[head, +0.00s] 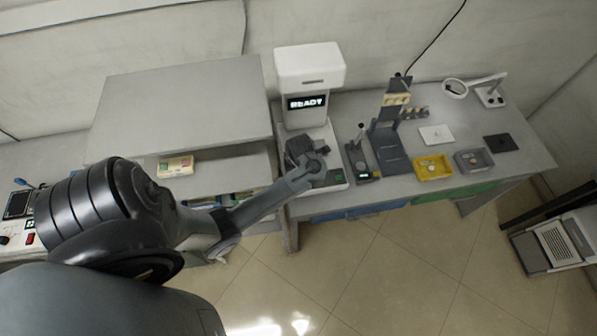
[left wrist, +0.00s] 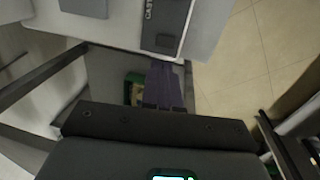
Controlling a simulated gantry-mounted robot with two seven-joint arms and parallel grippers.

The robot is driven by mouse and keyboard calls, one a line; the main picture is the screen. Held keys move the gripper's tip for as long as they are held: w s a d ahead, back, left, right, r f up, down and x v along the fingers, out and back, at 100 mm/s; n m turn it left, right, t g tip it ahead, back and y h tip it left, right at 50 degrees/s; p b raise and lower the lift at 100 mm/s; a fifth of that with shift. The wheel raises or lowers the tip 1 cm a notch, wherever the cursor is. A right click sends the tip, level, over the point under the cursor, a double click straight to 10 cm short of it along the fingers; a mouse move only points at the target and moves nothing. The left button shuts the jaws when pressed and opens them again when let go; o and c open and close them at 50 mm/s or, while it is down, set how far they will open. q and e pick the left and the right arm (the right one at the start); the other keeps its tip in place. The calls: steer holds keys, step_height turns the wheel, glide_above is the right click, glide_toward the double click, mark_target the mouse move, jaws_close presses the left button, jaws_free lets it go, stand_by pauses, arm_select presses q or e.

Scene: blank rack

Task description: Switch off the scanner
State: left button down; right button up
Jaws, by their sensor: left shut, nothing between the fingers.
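The scanner (head: 309,68) is a tall white machine on the table, and its dark display reads READY, so it is lit. Its base (head: 338,184) carries a small green light or button near the front right corner. My left gripper (head: 303,152) is in front of the scanner's column, above its base, and partly hides the base. In the left wrist view its fingers (left wrist: 163,84) are shut and empty, pointing toward a pale surface with a dark labelled panel (left wrist: 165,24). I cannot tell whether they touch anything. My right gripper is not in view.
A grey shelf unit (head: 185,95) stands left of the scanner. To the right are a dark stand (head: 388,148), a yellow tray (head: 433,168), a grey tray (head: 473,161) and a magnifier lamp (head: 456,88). The tiled floor in front is open.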

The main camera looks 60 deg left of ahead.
arm_select(q)
steer(key=f+b, duration=0.1)
steer(key=f, duration=0.1)
steer(key=f+b, duration=0.2)
steer(key=a+f+b, duration=0.1)
steer(key=f, duration=0.2)
steer(key=shift+w+f+b, duration=0.1)
steer(key=shift+w+b, duration=0.05)
steer(key=shift+b, duration=0.2)
steer(key=shift+a+f+b, duration=0.15)
steer(key=shift+f+b, duration=0.3)
steer(key=shift+f, duration=0.35)
